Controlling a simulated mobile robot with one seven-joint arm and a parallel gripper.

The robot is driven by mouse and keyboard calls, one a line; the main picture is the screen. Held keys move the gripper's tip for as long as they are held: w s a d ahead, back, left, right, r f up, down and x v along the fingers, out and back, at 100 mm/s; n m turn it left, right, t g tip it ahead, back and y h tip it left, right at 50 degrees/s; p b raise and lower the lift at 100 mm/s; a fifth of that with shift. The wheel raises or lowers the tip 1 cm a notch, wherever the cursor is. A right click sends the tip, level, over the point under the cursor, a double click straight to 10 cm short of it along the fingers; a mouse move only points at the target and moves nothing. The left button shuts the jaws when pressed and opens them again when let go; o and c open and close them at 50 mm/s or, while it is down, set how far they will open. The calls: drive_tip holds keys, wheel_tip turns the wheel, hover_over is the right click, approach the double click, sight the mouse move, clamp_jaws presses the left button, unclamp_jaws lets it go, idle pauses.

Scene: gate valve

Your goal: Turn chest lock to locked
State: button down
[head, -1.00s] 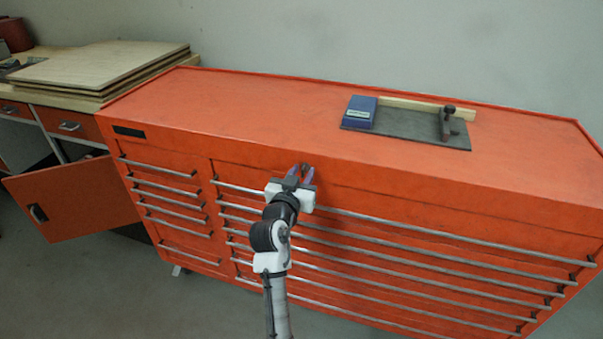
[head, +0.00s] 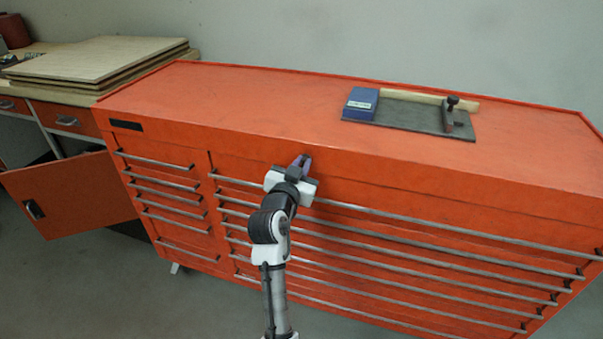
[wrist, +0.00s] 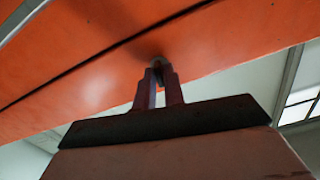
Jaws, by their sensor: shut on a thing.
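The orange tool chest (head: 400,185) fills the middle of the head view. Its lock (wrist: 157,62) is a small grey round piece on the orange front panel in the wrist view, just above the drawers. My gripper (head: 304,161) is at the upper front of the chest in the head view. In the wrist view its fingers (wrist: 159,80) are close together and shut on the lock. The fingertips cover most of the lock, so its turn angle cannot be told.
Long drawer handles (head: 420,235) run across the chest front below my gripper. A blue and dark tool (head: 410,112) lies on the chest top. At left, an orange cabinet door (head: 70,195) hangs open below stacked boards (head: 100,60).

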drive_tip(key=shift+d+f+m+b, duration=0.1)
drive_tip(key=shift+f+m+b, duration=0.05)
drive_tip(key=shift+m+b, duration=3.9)
drive_tip(key=shift+f+m+b, duration=0.1)
drive_tip(key=shift+m+b, duration=3.65)
drive_tip(key=shift+b, duration=0.5)
drive_tip(key=c, duration=1.6)
unclamp_jaws()
drive_tip(key=shift+o, duration=0.2)
drive_tip(key=shift+r, duration=0.1)
